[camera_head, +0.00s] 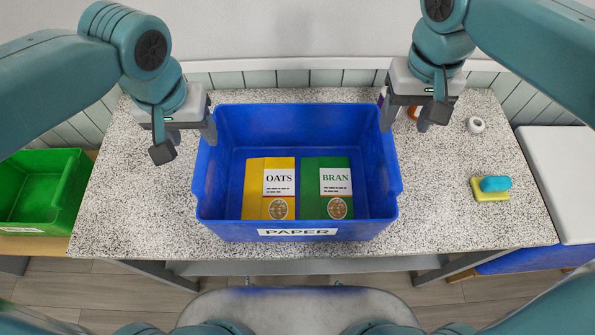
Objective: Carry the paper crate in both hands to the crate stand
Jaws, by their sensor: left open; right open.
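The blue paper crate (300,212), labelled PAPER on its front, sits on the speckled countertop. Inside it lie a yellow OATS box (254,190) and a green BRAN box (312,190). My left gripper (184,145) is open by the crate's left back corner, with one finger close to the wall and one outside. My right gripper (407,115) is open by the right back corner. I cannot tell whether either touches the crate. I cannot identify the crate stand with certainty.
A green crate (72,170) stands left of the counter (130,205). A yellow sponge (488,196) with a blue piece (495,183) and a white roll (475,125) lie to the right. A white-topped surface (560,170) is at the far right. Small containers stand behind my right gripper.

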